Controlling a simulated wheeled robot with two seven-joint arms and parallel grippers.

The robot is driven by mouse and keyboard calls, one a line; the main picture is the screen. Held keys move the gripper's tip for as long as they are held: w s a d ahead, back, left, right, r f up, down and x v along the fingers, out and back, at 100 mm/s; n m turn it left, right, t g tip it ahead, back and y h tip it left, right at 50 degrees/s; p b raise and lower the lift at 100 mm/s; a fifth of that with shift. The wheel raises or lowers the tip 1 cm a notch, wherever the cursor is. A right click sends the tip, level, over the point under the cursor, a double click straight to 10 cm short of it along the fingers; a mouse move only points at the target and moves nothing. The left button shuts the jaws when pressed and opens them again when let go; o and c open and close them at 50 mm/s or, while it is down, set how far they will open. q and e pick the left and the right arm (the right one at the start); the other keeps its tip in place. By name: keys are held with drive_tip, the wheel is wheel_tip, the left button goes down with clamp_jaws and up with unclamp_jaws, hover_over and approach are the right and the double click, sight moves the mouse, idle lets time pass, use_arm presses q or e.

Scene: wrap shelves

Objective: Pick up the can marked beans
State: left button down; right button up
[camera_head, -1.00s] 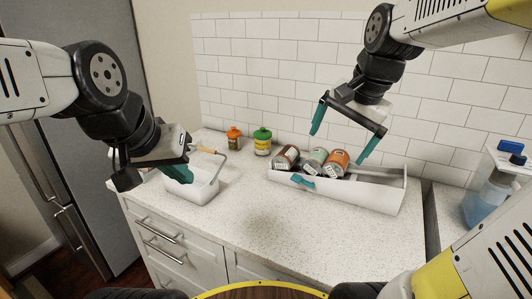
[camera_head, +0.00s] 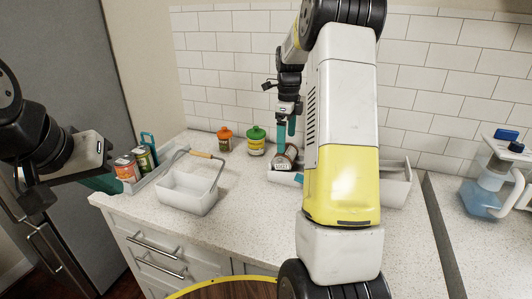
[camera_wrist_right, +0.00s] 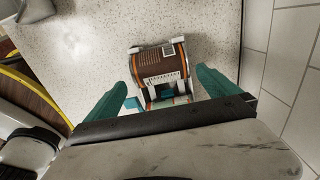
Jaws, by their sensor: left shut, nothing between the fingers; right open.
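A brown can (camera_head: 286,156) with a pale label leans in the white tray on the counter. I cannot read its lettering, so I cannot tell which can is marked beans. My right gripper (camera_head: 287,131) is open just above and behind this can, pointing down. In the right wrist view, a labelled can with orange edges (camera_wrist_right: 160,62) lies between the spread teal fingers of the right gripper (camera_wrist_right: 161,84), not gripped. My right arm hides the rest of the tray and any other cans there. My left gripper (camera_head: 104,183) is shut and empty at the left.
The white tray (camera_head: 396,188) shows to the right of my arm. An orange jar (camera_head: 225,140) and a green-lidded jar (camera_head: 256,142) stand behind. A white handled basket (camera_head: 187,193) and a bin with cans (camera_head: 127,168) are left. A blue bottle (camera_head: 485,195) is right.

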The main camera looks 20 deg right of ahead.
sight(285, 158)
wheel_tip(285, 158, down, 6)
drive_tip(key=shift+w+r, duration=0.1)
drive_tip(key=c, duration=1.5)
